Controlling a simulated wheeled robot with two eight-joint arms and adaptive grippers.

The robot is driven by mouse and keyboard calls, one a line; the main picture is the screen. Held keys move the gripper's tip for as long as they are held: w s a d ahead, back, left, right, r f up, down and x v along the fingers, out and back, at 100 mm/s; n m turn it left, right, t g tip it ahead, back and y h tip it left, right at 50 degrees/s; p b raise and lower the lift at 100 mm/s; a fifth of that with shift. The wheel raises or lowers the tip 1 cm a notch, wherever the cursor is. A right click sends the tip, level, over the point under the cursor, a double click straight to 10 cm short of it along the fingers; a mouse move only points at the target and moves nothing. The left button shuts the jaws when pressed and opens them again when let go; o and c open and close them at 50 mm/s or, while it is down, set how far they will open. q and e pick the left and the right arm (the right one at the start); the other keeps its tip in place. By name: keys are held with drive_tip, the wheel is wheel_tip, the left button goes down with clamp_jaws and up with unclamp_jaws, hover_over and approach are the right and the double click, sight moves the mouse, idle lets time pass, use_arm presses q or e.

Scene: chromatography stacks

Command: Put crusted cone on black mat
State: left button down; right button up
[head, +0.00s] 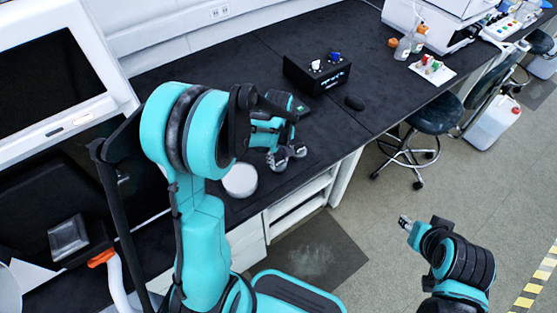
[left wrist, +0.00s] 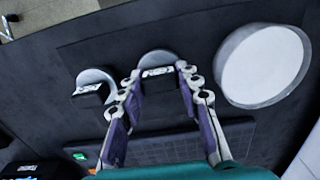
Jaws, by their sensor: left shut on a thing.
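My left gripper (head: 288,156) is over the dark bench beside a white round dish. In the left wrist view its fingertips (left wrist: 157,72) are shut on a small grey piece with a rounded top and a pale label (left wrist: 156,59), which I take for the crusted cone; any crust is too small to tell. A similar grey piece (left wrist: 96,78) stands to its left. A darker flat rectangle, perhaps the black mat (left wrist: 112,34), lies on the bench beneath. I cannot tell whether the held piece touches it. My right gripper (head: 404,222) is over the floor, its fingers too small to read.
The white dish (head: 240,180) is near the bench's front edge and shows large in the left wrist view (left wrist: 262,65). A black box with knobs (head: 317,72) stands behind. A stool (head: 435,115) is at the right. The bench's right middle is mostly clear.

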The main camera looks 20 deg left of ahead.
use_arm(q)
drive_tip(key=shift+r, duration=0.1)
drive_tip(key=c, duration=1.1)
unclamp_jaws()
drive_tip(key=shift+o, duration=0.2)
